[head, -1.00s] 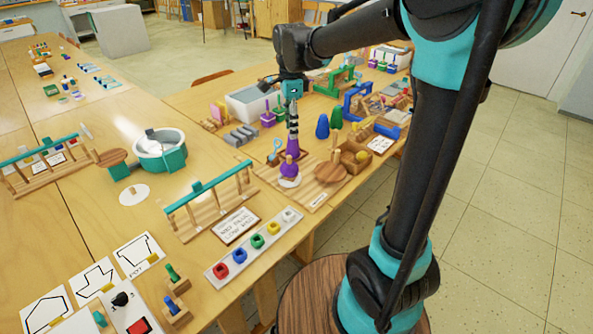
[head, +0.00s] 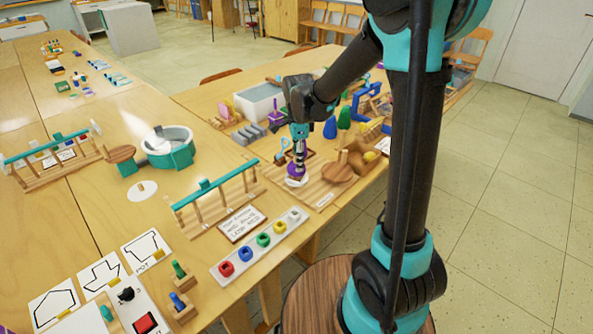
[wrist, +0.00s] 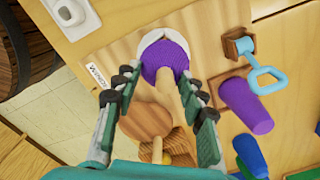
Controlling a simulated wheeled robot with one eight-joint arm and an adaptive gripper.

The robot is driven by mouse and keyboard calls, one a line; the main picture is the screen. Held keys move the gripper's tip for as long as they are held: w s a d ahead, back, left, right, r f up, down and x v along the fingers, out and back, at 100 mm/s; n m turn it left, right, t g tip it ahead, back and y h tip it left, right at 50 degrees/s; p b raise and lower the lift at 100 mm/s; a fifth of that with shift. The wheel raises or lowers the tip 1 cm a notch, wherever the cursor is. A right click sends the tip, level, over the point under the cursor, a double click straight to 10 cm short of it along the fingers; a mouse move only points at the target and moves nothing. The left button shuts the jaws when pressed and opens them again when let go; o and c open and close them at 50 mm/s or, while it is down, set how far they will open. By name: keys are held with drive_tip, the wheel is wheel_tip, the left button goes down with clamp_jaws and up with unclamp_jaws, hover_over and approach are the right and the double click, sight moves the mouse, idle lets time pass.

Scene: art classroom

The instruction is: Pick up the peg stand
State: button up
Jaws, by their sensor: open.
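A purple rounded piece (wrist: 165,60) with a pale wooden peg (wrist: 170,92) rises from a white round base (wrist: 183,25); I take it for the peg stand. It stands on a wooden board, and in the head view its white base (head: 296,181) shows below my gripper. My gripper (wrist: 160,82) is open, pointing down, with one finger on each side of the peg.
A round wooden disc (head: 336,173) with an upright peg stands close to the right. A purple cylinder (wrist: 245,105) and a light-blue looped tool (wrist: 265,80) lie beside the wrist view's right finger. A strip with coloured cups (head: 262,240) is in front.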

sight(297, 176)
drive_tip(key=shift+w+a+f, duration=0.1)
drive_tip(key=shift+a+f, duration=0.05)
drive_tip(key=shift+f, duration=0.9)
drive_tip(key=shift+w+a+f, duration=0.1)
drive_tip(key=shift+f, duration=0.9)
clamp_jaws()
